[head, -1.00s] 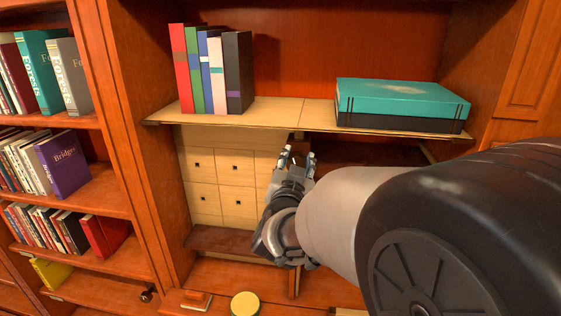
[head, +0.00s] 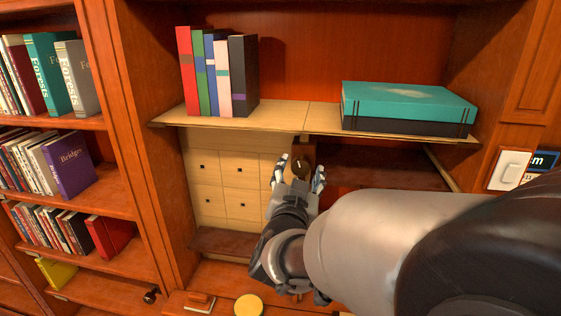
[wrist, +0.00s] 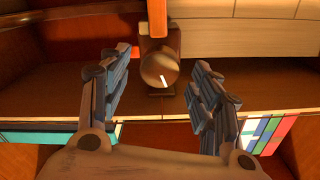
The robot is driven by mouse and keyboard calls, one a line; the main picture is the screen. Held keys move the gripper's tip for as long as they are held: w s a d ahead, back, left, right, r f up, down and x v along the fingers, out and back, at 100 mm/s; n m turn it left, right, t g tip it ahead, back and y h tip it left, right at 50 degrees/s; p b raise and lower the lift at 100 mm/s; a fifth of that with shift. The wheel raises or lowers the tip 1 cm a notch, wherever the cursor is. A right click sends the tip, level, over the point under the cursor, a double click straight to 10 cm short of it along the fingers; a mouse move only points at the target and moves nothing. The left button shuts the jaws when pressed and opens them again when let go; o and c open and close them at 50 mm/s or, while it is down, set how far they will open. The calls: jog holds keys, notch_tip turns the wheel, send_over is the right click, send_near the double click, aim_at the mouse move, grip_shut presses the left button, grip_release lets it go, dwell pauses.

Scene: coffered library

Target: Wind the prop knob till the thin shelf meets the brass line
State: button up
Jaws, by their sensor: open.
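The thin pale shelf (head: 290,116) spans the bay in the head view, bearing books and a box. The dark round prop knob (head: 301,168) sits on a wooden block under its middle. In the wrist view, which looks upside down, the knob (wrist: 160,70) shows a white mark on its face. My gripper (head: 299,174) is open, its fingers on either side of the knob with visible gaps in the wrist view (wrist: 155,88). A thin gold strip (head: 442,166) runs along the right inner wall, below the shelf; I cannot tell if it is the brass line.
Upright books (head: 218,75) and a teal-and-black box (head: 408,105) stand on the shelf. Small drawers (head: 225,180) lie left of the prop. A white switch (head: 510,168) is at right. A yellow round thing (head: 248,306) is low in front.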

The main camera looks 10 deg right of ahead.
jog(key=v, duration=0.8)
jog(key=shift+a, duration=0.1)
jog(key=s+a+f+n+g+y, duration=0.4)
jog(key=s+n+g+y, duration=0.15)
jog(key=s+y, duration=0.2)
jog(key=s+d+f+g+h, duration=0.1)
jog(key=s+d+f+g, duration=0.2)
jog(key=s, duration=0.5)
jog(key=s+d+f+n+g+h, duration=0.1)
jog(key=s+d+f+g, duration=0.3)
jog(key=s, duration=0.5)
jog(key=shift+s+d, duration=0.3)
jog(key=shift+d, duration=0.25)
